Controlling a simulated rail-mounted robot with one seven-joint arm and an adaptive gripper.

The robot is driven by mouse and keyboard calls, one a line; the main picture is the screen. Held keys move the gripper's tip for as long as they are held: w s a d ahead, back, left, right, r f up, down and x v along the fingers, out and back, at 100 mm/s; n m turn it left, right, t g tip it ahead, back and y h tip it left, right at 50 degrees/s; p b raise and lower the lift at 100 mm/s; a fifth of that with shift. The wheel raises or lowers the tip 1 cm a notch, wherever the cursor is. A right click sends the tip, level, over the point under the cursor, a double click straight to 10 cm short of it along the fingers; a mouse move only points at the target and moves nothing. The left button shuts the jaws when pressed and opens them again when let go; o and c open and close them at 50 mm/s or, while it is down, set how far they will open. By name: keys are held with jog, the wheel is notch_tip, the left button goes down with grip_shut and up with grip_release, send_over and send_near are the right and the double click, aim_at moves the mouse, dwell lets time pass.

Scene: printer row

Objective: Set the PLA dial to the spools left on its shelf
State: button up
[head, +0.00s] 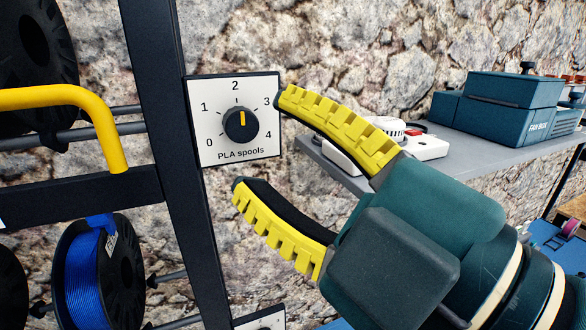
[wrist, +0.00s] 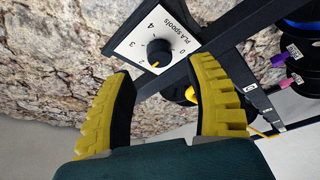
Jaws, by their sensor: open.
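The PLA spools dial (head: 241,124) is a black round knob with a yellow pointer on a white plate (head: 262,92) marked 0 to 4. The pointer stands near 2, turned slightly towards 3. My gripper (head: 258,137) is open and empty, its yellow fingers in front of the plate's right side and spread above and below the knob's level. In the wrist view the knob (wrist: 160,52) lies just beyond and between the fingertips, apparently untouched. On the rack at left, a black spool (head: 62,50) is on the upper rod and a blue spool (head: 85,275) hangs lower; the rack is cut off.
A dark rack post (head: 170,120) stands directly left of the plate, with a yellow bar (head: 50,97) further left. At right, a grey shelf (head: 460,150) holds a white device (head: 425,147) and teal boxes (head: 505,100). Another plate (head: 265,322) shows partly below.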

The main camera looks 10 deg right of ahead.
jog(key=v, duration=0.7)
jog(key=shift+s+d+f, duration=0.1)
jog(key=shift+s, duration=0.05)
jog(key=w+m+t+h+p, duration=0.1)
jog(key=m+h+p, duration=0.2)
jog(key=m, duration=0.3)
jog(key=w+m+t+h+p, duration=0.1)
jog(key=m+t+h+p, duration=0.1)
jog(key=m+h, duration=0.3)
jog(key=w+m+t+h+p, duration=0.2)
jog(key=m+h+p, duration=0.2)
jog(key=m, duration=0.4)
jog(key=shift+w+f+m+p, duration=0.1)
jog(key=shift+f+m+p, duration=0.25)
jog(key=shift+p, duration=0.1)
jog(key=shift+c, duration=0.5)
